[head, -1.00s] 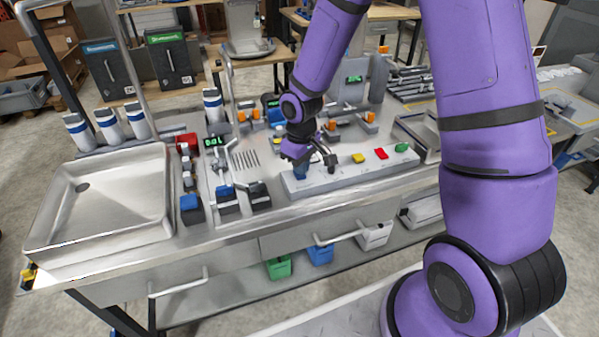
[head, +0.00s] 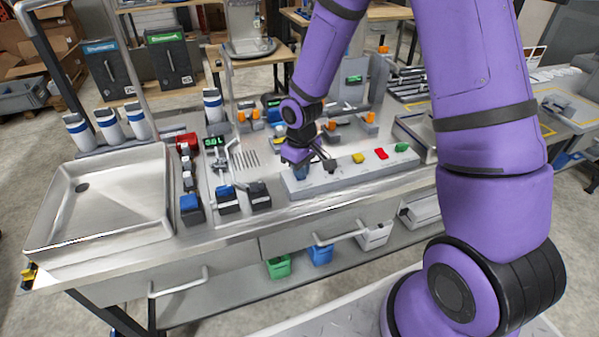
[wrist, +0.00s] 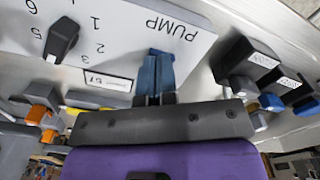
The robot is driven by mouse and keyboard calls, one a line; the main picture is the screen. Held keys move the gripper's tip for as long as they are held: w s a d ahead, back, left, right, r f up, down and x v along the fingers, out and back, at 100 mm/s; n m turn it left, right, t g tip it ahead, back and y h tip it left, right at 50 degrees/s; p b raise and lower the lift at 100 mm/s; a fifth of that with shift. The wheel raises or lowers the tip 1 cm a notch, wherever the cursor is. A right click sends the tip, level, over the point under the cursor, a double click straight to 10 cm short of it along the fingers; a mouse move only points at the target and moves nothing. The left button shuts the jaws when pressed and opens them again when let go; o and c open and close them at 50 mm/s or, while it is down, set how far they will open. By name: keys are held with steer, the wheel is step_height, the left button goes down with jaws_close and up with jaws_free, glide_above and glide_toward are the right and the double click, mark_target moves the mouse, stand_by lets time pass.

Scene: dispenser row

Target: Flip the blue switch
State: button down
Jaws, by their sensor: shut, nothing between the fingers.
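The blue switch (wrist: 156,72) shows in the wrist view at the edge of the white panel marked PUMP (wrist: 185,15). In the head view the blue switch (head: 300,173) is at the left end of the long light panel (head: 345,177), partly hidden by my arm. My gripper (wrist: 154,98) is shut and empty, its dark fingertips right at the blue switch. Whether they touch it I cannot tell. In the head view my gripper (head: 299,163) is just above the switch, its fingers hard to make out.
A black numbered knob (wrist: 62,40) stands beside the switch. Yellow (head: 358,158), red (head: 381,154) and green (head: 401,147) buttons line the panel's right. Black-and-blue dispensers (head: 228,200) stand to the left, near the metal sink tray (head: 60,240).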

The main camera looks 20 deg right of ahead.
steer(key=shift+r, duration=3.45)
steer(key=shift+r, duration=0.1)
steer(key=s+d+r+m+t, duration=0.1)
steer(key=s+d+r, duration=0.15)
steer(key=r, duration=0.35)
steer(key=s+d+r+m+t+h, duration=0.1)
steer(key=s+r, duration=0.2)
steer(key=r, duration=0.3)
steer(key=s+d+r+m+t, duration=0.1)
steer(key=s+r, duration=0.2)
steer(key=r, duration=0.3)
steer(key=s+d+r+m+t, duration=0.1)
steer(key=s+r, duration=0.3)
steer(key=s, duration=0.3)
steer(key=s+d+r+m+t+y, duration=0.1)
steer(key=s+r, duration=0.3)
steer(key=s, duration=0.4)
steer(key=shift+s+d+r+m, duration=0.15)
steer(key=shift+s+d+m, duration=0.05)
steer(key=shift+s+m, duration=0.1)
steer(key=shift+w, duration=0.1)
